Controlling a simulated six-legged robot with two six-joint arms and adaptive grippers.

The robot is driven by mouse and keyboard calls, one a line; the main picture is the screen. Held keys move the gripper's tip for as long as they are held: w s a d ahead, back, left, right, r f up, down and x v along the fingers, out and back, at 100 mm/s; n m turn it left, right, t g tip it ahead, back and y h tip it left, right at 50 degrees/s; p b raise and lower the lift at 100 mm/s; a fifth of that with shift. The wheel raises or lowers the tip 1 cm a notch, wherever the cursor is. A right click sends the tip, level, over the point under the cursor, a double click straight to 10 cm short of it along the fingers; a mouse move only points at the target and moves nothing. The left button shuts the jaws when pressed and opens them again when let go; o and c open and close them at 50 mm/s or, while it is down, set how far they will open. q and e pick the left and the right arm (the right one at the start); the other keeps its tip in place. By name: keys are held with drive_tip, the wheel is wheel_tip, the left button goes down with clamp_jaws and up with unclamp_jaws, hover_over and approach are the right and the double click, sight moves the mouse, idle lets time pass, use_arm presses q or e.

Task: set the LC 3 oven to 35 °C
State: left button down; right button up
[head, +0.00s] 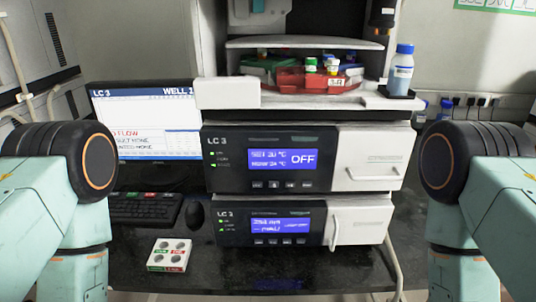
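The LC 3 oven (297,159) is the upper of two white and black stacked units. Its blue display (284,159) shows a set value that looks like 30 °C, a second line near 24 °C, and a large "OFF". A row of small dark buttons (282,186) lies under the display; their labels are too small to read. The oven's white door (372,160) with a handle is shut at the right. My two arms stand at the left and right edges of the head view, apart from the oven. Neither gripper shows.
A second LC 3 unit (300,224) stands below the oven. A monitor (150,124), keyboard (146,207) and mouse (194,214) are at the left. A small white box (169,255) lies on the black bench. A capped bottle (401,72) stands on top at right. The bench front (275,270) is clear.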

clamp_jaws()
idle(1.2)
